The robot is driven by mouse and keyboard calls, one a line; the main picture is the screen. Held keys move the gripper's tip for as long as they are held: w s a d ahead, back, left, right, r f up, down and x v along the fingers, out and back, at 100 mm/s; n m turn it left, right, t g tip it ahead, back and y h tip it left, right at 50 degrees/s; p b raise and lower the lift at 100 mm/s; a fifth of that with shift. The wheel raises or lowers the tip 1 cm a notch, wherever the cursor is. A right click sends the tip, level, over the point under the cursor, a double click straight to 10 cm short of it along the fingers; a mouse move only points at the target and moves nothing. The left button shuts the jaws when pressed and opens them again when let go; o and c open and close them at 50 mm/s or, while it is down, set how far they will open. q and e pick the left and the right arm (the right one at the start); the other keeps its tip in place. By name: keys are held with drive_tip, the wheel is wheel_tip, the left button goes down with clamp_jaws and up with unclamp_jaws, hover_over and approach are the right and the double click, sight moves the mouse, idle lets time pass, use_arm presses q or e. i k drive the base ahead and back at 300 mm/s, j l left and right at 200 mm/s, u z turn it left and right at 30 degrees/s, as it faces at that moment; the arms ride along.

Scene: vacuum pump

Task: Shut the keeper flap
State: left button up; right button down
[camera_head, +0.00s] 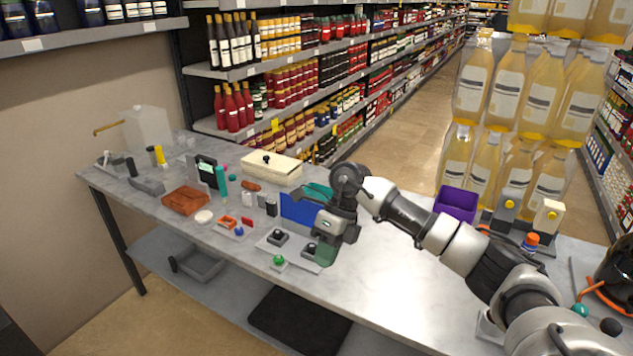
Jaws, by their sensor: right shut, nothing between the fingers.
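My right gripper (326,254) reaches in from the right and hangs low over the right end of a light plate (268,243) near the table's front edge. Its fingers are shut with nothing between them. Two dark square blocks with knobs, a left one (278,237) and a right one (309,250), sit on the plate; the right one is close beside the gripper. A blue panel (297,209) stands behind the plate, partly hidden by my gripper. I cannot tell which part is the keeper flap. My left gripper is not in view.
A green knob (278,260) sits at the plate's front. The grey tabletop (385,285) is bare right of the gripper.

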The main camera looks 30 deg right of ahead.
sight(303, 212)
drive_tip(key=i+l, duration=1)
drive_tip(key=i, duration=0.1)
